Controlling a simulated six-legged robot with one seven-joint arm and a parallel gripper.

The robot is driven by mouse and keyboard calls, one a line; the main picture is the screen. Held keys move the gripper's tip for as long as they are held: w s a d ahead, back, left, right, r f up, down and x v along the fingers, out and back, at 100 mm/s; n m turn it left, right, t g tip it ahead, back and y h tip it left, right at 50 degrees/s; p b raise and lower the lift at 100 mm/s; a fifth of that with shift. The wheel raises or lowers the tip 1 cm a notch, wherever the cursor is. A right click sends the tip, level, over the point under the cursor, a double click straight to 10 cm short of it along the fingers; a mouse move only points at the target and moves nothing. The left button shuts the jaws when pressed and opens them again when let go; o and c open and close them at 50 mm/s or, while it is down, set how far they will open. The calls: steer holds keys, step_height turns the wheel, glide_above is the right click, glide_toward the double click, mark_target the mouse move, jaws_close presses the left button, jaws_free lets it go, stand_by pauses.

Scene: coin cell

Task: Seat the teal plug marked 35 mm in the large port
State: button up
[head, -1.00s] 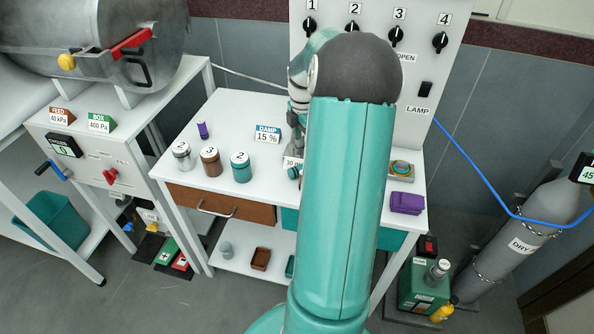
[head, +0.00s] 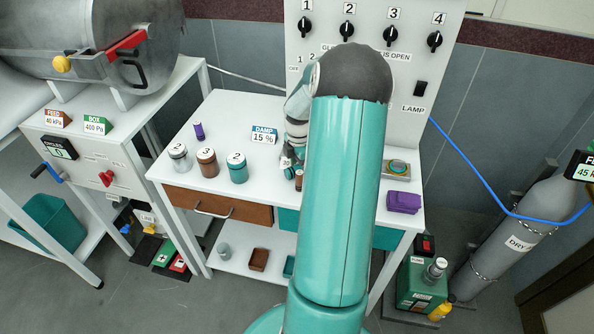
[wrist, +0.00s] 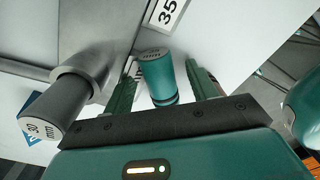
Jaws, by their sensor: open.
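The teal plug (wrist: 157,75) stands out in the wrist view, a short cylinder with a grey end face and a dark ring near its lower end. A white label reading 35 (wrist: 166,12) lies just beyond the plug. In the head view my arm hides much of the bench around my gripper, and I cannot make out the large port.
A grey cylinder marked 30 mm (wrist: 60,105) stands close to the left finger. The control panel (head: 410,70) rises behind.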

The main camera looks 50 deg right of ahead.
steer(key=c, duration=1.2)
steer(key=shift+o, duration=0.2)
